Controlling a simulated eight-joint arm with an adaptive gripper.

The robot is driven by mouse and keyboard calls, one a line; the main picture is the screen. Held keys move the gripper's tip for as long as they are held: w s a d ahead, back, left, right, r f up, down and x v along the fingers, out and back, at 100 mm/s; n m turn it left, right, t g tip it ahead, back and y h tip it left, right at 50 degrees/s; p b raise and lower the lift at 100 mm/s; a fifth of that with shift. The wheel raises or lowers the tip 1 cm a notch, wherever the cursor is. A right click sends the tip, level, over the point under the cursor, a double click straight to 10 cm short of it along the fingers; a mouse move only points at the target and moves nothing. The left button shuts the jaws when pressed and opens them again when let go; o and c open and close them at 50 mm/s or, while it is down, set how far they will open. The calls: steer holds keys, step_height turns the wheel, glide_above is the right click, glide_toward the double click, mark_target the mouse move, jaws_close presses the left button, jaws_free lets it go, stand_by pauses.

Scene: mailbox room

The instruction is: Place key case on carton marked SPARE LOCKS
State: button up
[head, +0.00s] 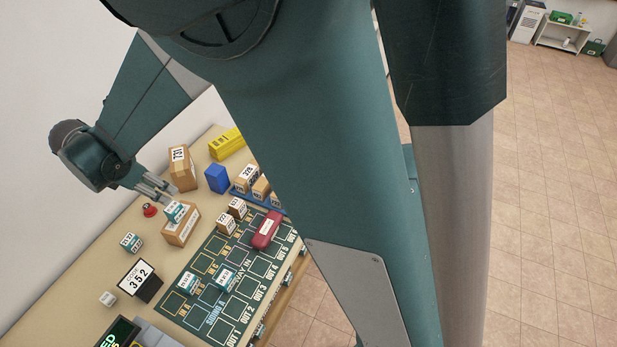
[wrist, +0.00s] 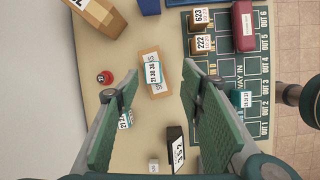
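A brown carton (head: 184,232) stands on the table; in the wrist view its lettering (wrist: 147,56) is partly covered but seems to read SPARE LOCKS. A small teal-and-white numbered block (head: 174,210) rests on top of it, also in the wrist view (wrist: 153,73). A dark red case (head: 266,229) with a white label lies on the green mat, also at the wrist view's top right (wrist: 244,28); it looks like the key case, but its label is unreadable. My gripper (head: 155,187) is open and empty above the carton, its fingers (wrist: 160,80) apart on either side in the wrist view.
The lettered green mat (head: 235,277) holds several numbered blocks. A tall carton (head: 183,168), blue box (head: 216,179) and yellow box (head: 227,143) stand behind. A red button (head: 150,210), another teal block (head: 131,242) and a dark 352 sign (head: 146,285) are nearby.

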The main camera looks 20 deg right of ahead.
steer(key=s+d+r+m+y, duration=0.15)
steer(key=d+r+m, duration=0.25)
steer(key=d, duration=0.4)
steer(key=s+d+r+m+t, duration=0.1)
steer(key=s+d+r+m, duration=0.2)
steer(key=d+r, duration=0.35)
steer(key=s+d+r+m+y, duration=0.15)
steer(key=d+m, duration=0.25)
steer(key=d, duration=0.6)
steer(key=s+d+r+m+t, duration=0.1)
steer(key=s+d+m+t, duration=0.2)
steer(key=s+d+m, duration=1.1)
steer(key=s+d, duration=0.4)
steer(key=shift+s+r+m, duration=0.15)
steer(key=shift+r+m, duration=0.05)
steer(key=shift+m, duration=0.1)
